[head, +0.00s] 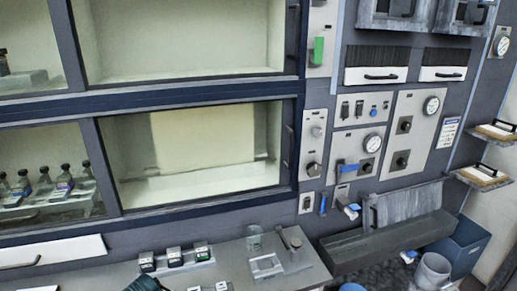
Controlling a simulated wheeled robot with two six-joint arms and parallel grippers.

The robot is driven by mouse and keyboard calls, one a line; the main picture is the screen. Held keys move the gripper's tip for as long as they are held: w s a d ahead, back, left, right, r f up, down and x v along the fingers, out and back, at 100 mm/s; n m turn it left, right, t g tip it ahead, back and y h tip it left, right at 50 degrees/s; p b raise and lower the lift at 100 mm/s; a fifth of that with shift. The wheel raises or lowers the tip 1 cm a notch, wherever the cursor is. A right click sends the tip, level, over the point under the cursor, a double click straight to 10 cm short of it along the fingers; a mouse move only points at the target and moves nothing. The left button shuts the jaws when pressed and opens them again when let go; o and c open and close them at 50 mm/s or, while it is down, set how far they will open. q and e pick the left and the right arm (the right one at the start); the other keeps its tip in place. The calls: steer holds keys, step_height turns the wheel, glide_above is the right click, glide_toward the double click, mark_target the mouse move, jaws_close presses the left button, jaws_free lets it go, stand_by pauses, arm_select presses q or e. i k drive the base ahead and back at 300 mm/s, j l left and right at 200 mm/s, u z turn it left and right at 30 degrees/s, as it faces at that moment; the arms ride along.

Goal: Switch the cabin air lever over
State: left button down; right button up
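No label that I can read marks the cabin air lever, so I cannot tell which lever it is. A green lever handle (318,50) stands upright on a narrow pale plate to the right of the upper window. Neither of my grippers shows in the head view, and nothing is seen touching these handles.
Gauges and knobs fill the panel (415,125). Sliding windows with dark frames (190,95) are at left, bottles (45,180) behind one. A grey bench (225,265) holds small devices and a glass. A grey trough (385,245), a blue bin (463,245) and shelves (480,178) are at right.

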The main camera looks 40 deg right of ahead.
mark_target(344, 168)
steer(key=z, duration=1.95)
